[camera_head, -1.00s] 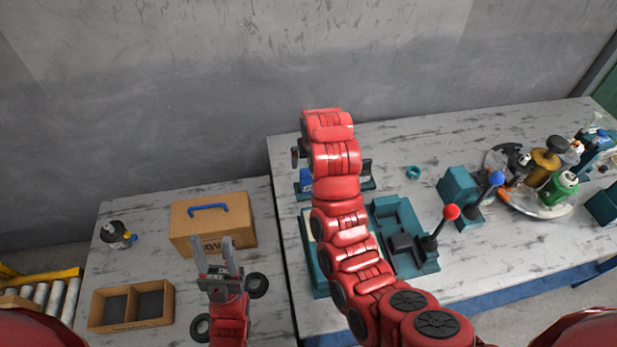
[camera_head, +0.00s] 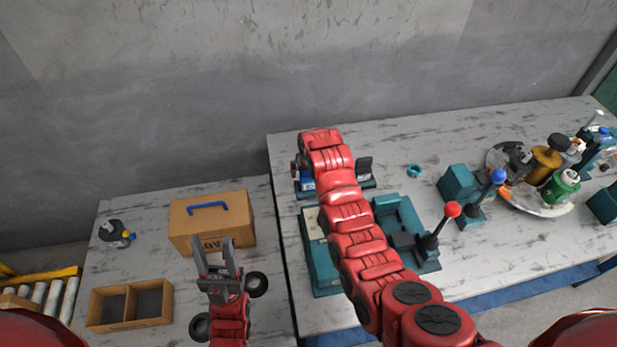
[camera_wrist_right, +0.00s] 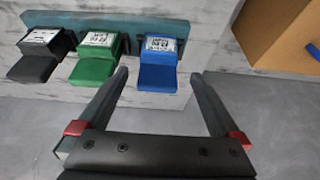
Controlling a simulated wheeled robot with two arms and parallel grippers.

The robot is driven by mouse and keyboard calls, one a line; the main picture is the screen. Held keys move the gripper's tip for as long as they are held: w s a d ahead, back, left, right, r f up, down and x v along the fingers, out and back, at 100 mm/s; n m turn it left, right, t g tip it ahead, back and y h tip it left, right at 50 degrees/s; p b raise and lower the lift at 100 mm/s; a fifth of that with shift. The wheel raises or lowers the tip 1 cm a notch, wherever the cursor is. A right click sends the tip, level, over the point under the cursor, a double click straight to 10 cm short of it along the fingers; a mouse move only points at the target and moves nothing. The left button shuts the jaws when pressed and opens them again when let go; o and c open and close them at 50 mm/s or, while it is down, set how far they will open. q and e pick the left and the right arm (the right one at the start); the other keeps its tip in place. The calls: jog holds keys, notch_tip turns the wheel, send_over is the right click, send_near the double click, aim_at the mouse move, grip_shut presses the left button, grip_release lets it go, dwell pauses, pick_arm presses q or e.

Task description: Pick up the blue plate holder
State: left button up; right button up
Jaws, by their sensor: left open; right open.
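The blue plate holder (camera_wrist_right: 158,66) sits at the end of a teal rack (camera_wrist_right: 130,22), beside a green holder (camera_wrist_right: 95,58) and a black holder (camera_wrist_right: 40,55). In the head view, part of the blue holder (camera_head: 307,179) shows left of my right arm. My right gripper (camera_wrist_right: 159,76) is open and empty; in the wrist view its fingertips appear on either side of the blue holder, with no contact visible. In the head view that gripper is mostly hidden by its own arm. My left gripper (camera_head: 217,258) is open and empty, in front of the tan box.
The tan box (camera_head: 228,215) with a blue handle and an open two-part tray (camera_head: 130,305) stand on the left table. A teal fixture with a red-knobbed lever (camera_head: 452,209) is right of my right arm. A round tray (camera_head: 535,205) holds bottles further right.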

aim_at(309, 173)
jog(key=shift+w+f+p, duration=0.35)
jog(key=shift+f+p, duration=0.1)
jog(key=shift+p+x, duration=0.35)
jog(key=shift+x, duration=1.05)
jog(key=c, duration=1.4)
jog(key=shift+r, duration=0.1)
